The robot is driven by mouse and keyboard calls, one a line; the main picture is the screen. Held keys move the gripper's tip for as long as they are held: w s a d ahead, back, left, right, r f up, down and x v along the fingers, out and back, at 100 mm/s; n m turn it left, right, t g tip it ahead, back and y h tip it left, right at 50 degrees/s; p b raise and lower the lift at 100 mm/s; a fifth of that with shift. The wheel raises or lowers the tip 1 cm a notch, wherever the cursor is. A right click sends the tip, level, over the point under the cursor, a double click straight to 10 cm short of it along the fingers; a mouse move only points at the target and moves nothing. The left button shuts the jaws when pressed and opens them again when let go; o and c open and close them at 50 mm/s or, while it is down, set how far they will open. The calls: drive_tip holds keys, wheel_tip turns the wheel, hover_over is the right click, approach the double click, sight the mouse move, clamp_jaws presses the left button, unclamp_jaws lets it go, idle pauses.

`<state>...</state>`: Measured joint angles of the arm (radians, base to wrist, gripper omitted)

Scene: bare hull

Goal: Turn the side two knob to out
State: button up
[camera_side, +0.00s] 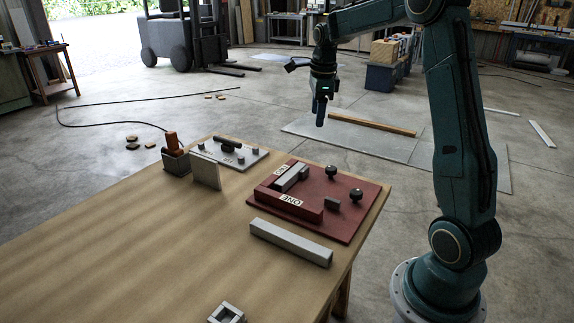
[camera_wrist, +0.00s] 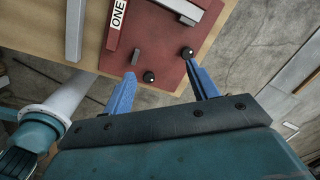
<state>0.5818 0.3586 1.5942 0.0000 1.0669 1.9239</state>
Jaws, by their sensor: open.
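A dark red panel (camera_side: 332,223) lies on the table near its right edge. It carries a raised red block labelled ONE (camera_side: 290,201), a grey bar (camera_side: 291,178) by a second white label, two round black knobs, one at the back (camera_side: 331,171) and one nearer the front (camera_side: 356,195), and a small dark block (camera_side: 332,203). Which knob is side two's I cannot tell. In the wrist view the knobs (camera_wrist: 187,53) (camera_wrist: 149,77) show near the blue fingertips. My gripper (camera_wrist: 165,80) is open and empty. In the side view it hangs above and behind the panel (camera_side: 321,122).
A loose grey bar (camera_side: 290,242) lies in front of the panel. A grey plate with dark fittings (camera_side: 232,153), an upright pale board (camera_side: 206,172) and a dark box with an orange-brown item (camera_side: 175,160) stand at the back left. The table's left part (camera_side: 100,250) is mostly clear.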

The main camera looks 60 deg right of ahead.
sight(331, 168)
drive_tip(key=d+f+m+g, duration=0.1)
drive_tip(key=d+f+m, duration=0.8)
drive_tip(key=d, duration=0.3)
drive_tip(key=shift+d+f+y, duration=0.3)
drive_tip(key=shift+f+y, duration=0.1)
drive_tip(key=shift+f, duration=0.05)
drive_tip(key=shift+s, duration=0.1)
drive_tip(key=shift+f, duration=6.85)
drive_tip(key=c, duration=1)
